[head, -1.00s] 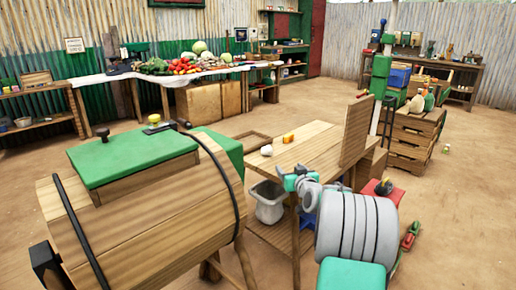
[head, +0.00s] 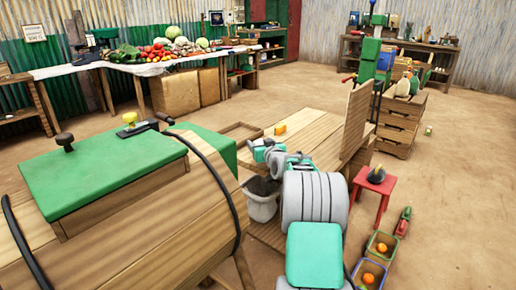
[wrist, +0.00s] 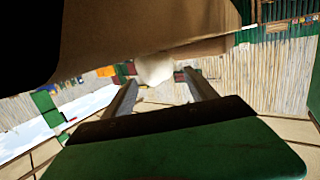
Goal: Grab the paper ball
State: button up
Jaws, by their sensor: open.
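The paper ball (wrist: 154,69) is a white, crumpled lump in the wrist view. It sits against the brown wooden bench top, which shows along the upper part of that view. My gripper (wrist: 158,82) is open, its two grey fingers pointing toward the ball, with the ball at or just beyond the fingertips. I cannot tell if they touch it. In the head view my gripper (head: 263,152) is at the left end of the wooden bench (head: 318,136), and the ball cannot be made out there, seemingly hidden behind the gripper.
An orange object (head: 280,129) lies on the bench near my gripper. A grey bin (head: 262,207) stands below the bench end. A large wooden barrel with a green-topped box (head: 110,170) is at left. A red stool (head: 373,190) and crates of fruit are at right.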

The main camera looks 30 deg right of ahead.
jog(key=shift+w, duration=0.25)
jog(key=c, duration=1.4)
jog(key=shift+r, duration=0.1)
jog(key=shift+c, duration=0.2)
